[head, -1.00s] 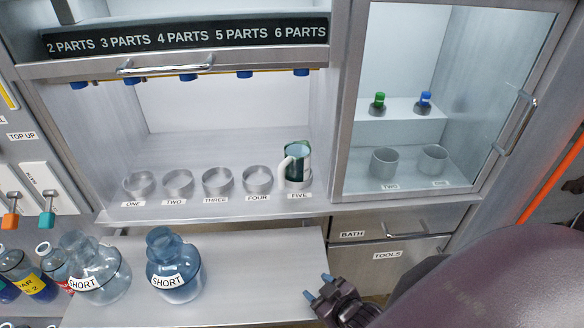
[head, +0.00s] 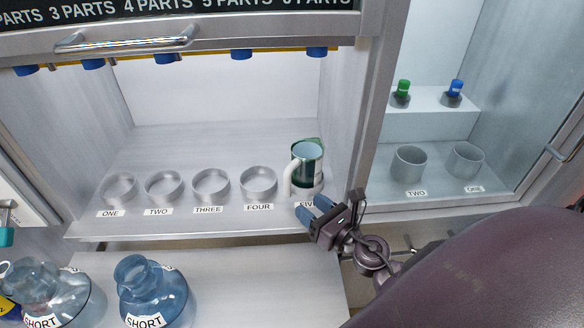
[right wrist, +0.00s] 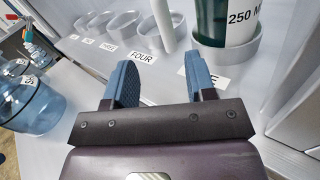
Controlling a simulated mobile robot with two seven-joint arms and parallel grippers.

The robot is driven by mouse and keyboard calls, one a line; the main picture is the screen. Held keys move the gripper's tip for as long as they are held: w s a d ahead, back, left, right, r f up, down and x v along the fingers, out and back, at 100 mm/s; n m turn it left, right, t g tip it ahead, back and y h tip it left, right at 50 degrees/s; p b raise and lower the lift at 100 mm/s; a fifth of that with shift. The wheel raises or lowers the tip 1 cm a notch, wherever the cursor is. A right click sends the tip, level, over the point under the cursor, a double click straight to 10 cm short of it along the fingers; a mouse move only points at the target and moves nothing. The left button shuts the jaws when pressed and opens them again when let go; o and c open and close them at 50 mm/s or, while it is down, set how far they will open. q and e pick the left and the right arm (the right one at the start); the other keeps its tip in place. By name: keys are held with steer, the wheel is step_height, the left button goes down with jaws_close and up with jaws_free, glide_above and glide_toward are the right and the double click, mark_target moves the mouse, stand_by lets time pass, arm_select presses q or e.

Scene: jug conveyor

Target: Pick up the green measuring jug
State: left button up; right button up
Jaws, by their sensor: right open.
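The green measuring jug (head: 307,163) stands upright in the holder over the FIVE label, at the right end of the shelf row. Its pale handle is on its left side. In the right wrist view the jug (right wrist: 227,22) shows at the top right, with a "250 M" marking; its top is cut off. My right gripper (head: 312,211) is just in front of and below the jug, at the shelf edge. Its blue fingers (right wrist: 160,72) are open with nothing between them, and the handle is beyond the gap. My left gripper is not in view.
Empty ring holders ONE (head: 119,189), TWO (head: 164,187), THREE (head: 211,186) and FOUR (head: 258,184) line the shelf left of the jug. Blue SHORT bottles (head: 152,292) stand on the lower counter. A cabinet wall (head: 372,110) rises close right of the jug.

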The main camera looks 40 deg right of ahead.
mark_target(290, 188)
steer(key=shift+w+n, duration=0.3)
steer(key=shift+n, duration=0.2)
steer(key=shift+w+a, duration=0.1)
steer(key=shift+w, duration=0.25)
steer(key=w+p, duration=0.1)
steer(key=w, duration=0.3)
steer(key=shift+a, duration=0.2)
steer(key=shift+w, duration=3.1)
steer(key=c, duration=0.9)
jaws_close()
